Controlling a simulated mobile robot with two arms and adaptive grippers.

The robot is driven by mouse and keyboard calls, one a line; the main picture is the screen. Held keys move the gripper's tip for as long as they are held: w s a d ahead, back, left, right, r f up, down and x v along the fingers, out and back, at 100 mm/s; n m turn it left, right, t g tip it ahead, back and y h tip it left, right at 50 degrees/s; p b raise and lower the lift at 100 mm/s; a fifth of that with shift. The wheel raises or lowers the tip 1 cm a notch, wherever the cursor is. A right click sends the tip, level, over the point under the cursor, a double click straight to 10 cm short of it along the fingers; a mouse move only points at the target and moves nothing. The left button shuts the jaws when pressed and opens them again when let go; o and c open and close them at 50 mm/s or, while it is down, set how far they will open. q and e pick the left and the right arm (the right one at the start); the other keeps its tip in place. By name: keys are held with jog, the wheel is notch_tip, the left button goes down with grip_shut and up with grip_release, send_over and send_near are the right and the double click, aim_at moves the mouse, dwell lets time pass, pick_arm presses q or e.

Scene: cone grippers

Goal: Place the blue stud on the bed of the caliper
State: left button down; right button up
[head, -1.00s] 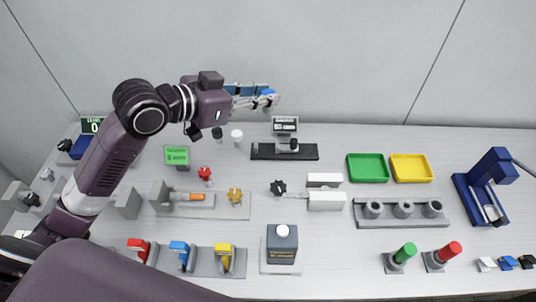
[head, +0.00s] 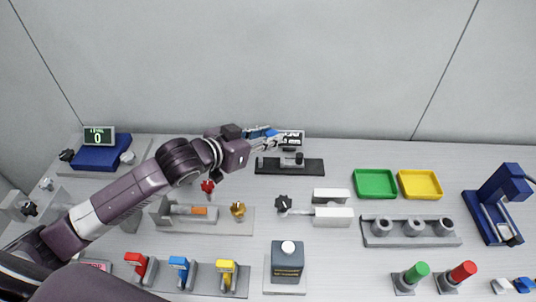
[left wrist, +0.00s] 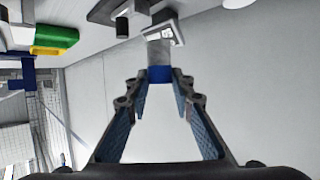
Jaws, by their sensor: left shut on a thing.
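The caliper is a black base (head: 308,167) with a grey slide and a small display (head: 291,140), at the back middle in the head view. Its dark base (left wrist: 104,10) and display frame (left wrist: 174,30) also show at the top of the left wrist view. My left gripper (head: 277,138) is just left of the caliper's display and partly overlaps it in the head view. In the left wrist view the fingertips (left wrist: 159,78) are shut on the blue stud (left wrist: 159,74). The gap between stud and caliper bed is unclear. My right gripper is out of view.
Green (head: 375,184) and yellow (head: 419,184) trays lie right of the caliper. A grey holder with several cups (head: 411,243) is in front of them. A white-and-grey clamp fixture (head: 333,217) stands before the caliper. The wall is behind.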

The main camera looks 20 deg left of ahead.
pick_arm(q)
jog(key=shift+f, duration=3.35)
jog(key=shift+f, duration=0.15)
jog(key=c, duration=1.7)
grip_release()
jog(key=shift+r, duration=0.2)
jog(key=shift+b+v, duration=0.4)
jog(key=shift+v, duration=5.6)
jog(key=shift+f, duration=0.1)
